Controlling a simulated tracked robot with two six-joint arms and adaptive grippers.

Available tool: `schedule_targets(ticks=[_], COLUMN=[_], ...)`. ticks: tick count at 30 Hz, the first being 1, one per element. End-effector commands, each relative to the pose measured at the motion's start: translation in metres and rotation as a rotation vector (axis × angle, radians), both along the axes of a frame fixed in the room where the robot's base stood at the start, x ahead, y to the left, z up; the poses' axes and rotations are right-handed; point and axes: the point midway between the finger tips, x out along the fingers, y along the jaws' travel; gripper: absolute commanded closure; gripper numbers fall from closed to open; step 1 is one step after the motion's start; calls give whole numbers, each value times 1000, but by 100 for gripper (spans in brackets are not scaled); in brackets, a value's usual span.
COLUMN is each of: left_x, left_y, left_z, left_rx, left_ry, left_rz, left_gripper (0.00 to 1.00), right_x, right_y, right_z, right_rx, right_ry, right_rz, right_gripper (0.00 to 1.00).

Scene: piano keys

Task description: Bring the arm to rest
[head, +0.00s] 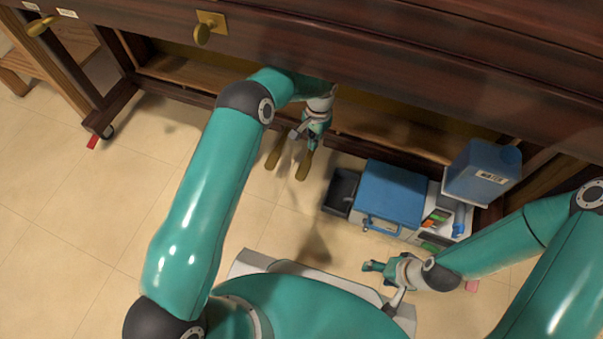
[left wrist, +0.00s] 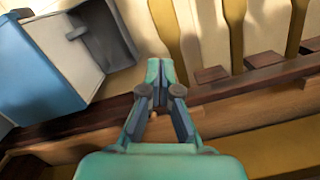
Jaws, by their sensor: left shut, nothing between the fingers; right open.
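My left arm reaches up from the lower left. Its gripper (head: 314,128) hangs under the front edge of the dark wooden piano (head: 400,45), close above the brass pedals (head: 303,165). In the left wrist view the left gripper (left wrist: 166,72) is shut with nothing between its fingers, over the floor just beyond a dark wooden rail (left wrist: 100,117). My right gripper (head: 374,267) is open and empty over the floor at lower right, in front of a blue toolbox.
The blue toolbox (head: 394,190), a black bin (head: 342,190) and a blue canister (head: 483,172) stand right of the left gripper. Brass knobs (head: 209,27) stick out of the piano front. A wooden bench (head: 40,62) is at far left. The tiled floor (head: 110,210) at left is clear.

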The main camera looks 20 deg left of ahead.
Motion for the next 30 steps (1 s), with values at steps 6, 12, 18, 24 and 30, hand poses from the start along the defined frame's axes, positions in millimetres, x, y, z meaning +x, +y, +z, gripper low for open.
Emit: schedule_targets(ticks=[6,12,18,24,30], left_x=[0,0,-5,-35,-105], left_y=[0,0,-2,-13,-32], left_z=[0,0,-6,-31,-62], left_rx=[0,0,-14,-102,-251], left_ry=[0,0,3,5,0], left_rz=[0,0,3,36,156], left_gripper=[100,100,100,100,100], right_x=[0,0,0,0,0], right_y=[0,0,0,0,0], right_z=[0,-1,-1,-1,0], right_rx=[0,0,0,0,0], right_ry=[0,0,0,0,0], right_rz=[0,0,0,0,0], right_gripper=[38,38,38,38,38])
